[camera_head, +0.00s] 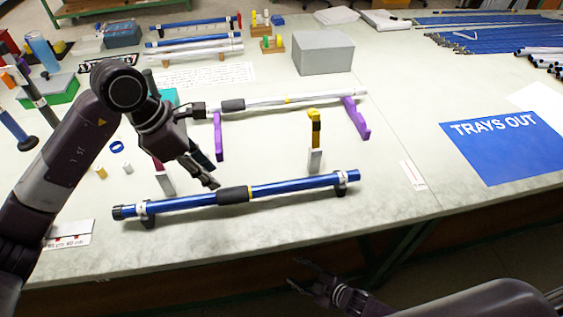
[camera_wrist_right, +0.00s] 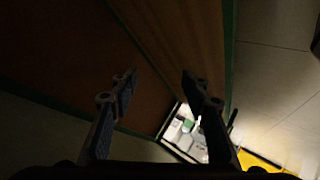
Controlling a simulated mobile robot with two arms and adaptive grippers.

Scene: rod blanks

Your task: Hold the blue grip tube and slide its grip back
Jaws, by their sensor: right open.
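The blue grip tube (camera_head: 295,187) lies level on two small dark stands near the table's front edge.
Behind lies a white tube (camera_head: 315,99) with a black grip on purple stands (camera_head: 357,118). A yellow-topped post (camera_head: 315,140) stands just behind the blue tube. A grey box (camera_head: 323,53) is further back. A blue "TRAYS OUT" mat (camera_head: 510,165) lies right, with clear table before it.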

